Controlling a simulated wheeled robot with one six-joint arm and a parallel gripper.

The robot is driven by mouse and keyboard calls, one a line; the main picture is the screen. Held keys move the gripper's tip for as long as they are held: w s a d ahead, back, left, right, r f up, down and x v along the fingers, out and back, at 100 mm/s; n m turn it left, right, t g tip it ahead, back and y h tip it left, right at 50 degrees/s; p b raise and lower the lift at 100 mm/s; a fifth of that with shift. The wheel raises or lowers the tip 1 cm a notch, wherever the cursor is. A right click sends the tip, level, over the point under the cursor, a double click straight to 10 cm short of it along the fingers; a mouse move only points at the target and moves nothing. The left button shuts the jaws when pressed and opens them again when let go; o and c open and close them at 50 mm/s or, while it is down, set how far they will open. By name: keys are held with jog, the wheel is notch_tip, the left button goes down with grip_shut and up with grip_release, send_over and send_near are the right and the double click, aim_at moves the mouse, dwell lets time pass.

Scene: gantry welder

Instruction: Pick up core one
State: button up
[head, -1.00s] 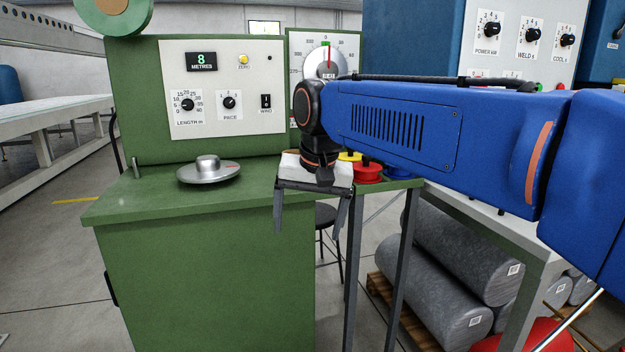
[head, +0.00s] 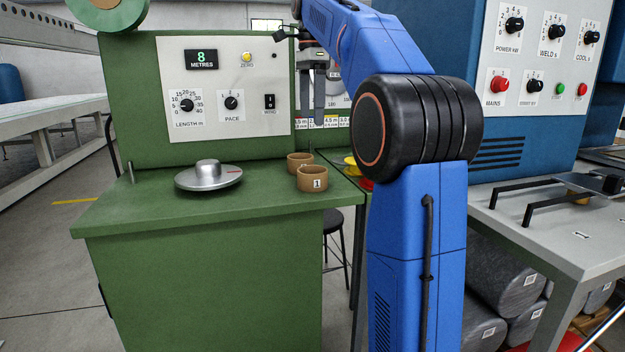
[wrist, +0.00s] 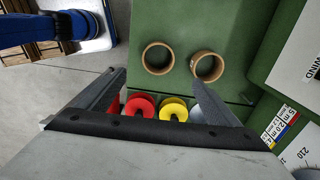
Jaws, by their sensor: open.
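Core one (head: 312,181) is a short brown open tube with a "1" label, upright on the green bench top near its right edge. A second brown core (head: 297,158), its label partly hidden, stands just behind it. In the wrist view both show from above as rings; the left ring (wrist: 159,74) appears to be core one, and the other ring (wrist: 207,80) is to its right. My gripper (head: 312,112) is open and empty, fingers pointing down, above and behind the cores. In the wrist view my gripper (wrist: 160,78) has both cores beyond its fingertips.
A silver round disc (head: 209,177) sits left of the cores. The green control panel (head: 226,90) rises behind the bench top. Red (wrist: 140,104) and yellow (wrist: 174,108) round pieces lie beside the bench. A welder table (head: 560,240) stands at the right.

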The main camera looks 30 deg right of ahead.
send_over(313, 171)
jog(key=s+a, duration=0.2)
jog(key=s, duration=0.1)
notch_tip(313, 171, down, 12)
jog(key=shift+w+r, duration=0.1)
jog(key=shift+r, duration=0.05)
jog(key=shift+s+a+f, duration=0.1)
jog(key=shift+s+f, duration=0.05)
jog(key=shift+f, duration=1.25)
jog(key=shift+s+f, duration=0.1)
jog(key=shift+f, duration=1.25)
jog(key=shift+c, duration=0.6)
jog(key=c, duration=1)
